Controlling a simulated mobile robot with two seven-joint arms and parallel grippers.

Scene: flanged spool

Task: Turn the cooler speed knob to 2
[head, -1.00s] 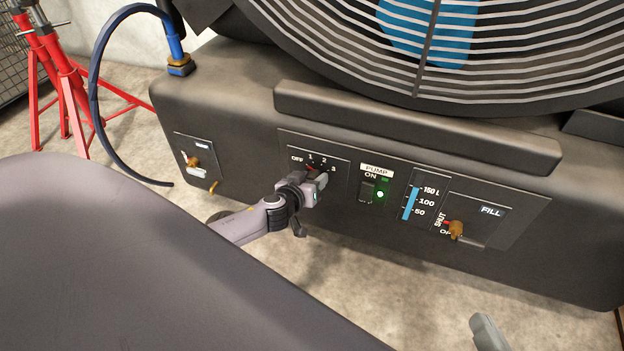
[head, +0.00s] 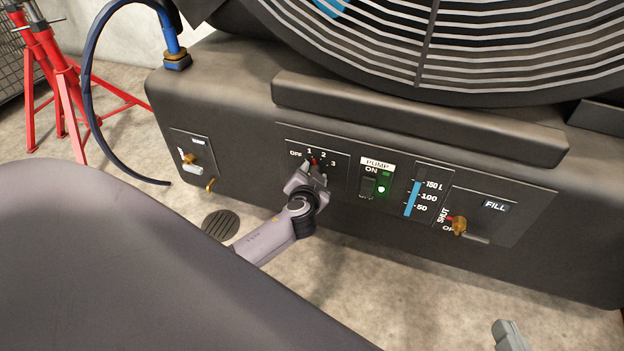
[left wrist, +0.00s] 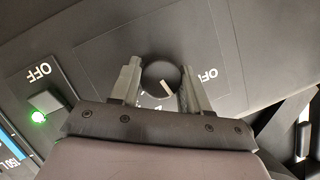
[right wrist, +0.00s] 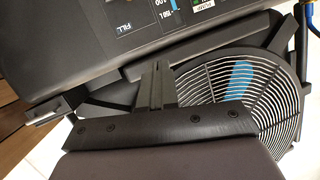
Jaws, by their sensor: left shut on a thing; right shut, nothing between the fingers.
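The dark round speed knob (left wrist: 153,76) sits between the fingers of my left gripper (left wrist: 157,85) in the left wrist view, with a white line on its face. In the head view my left gripper (head: 310,178) is at the knob and hides most of it. The dial plate (head: 340,165) reads OFF, 1, 2, 3. A red mark (head: 315,161) shows just below the 1, toward the 2; the exact setting is hard to tell. My right gripper (head: 508,335) is at the lower right, away from the panel; its fingers (right wrist: 158,85) are together and empty.
Right of the dial are the lit pump switch (head: 369,188), a blue level gauge (head: 412,198) and the orange fill lever (head: 459,226). The fan grille (head: 480,60) is above. A blue hose (head: 90,80) and red stands (head: 60,80) are at left.

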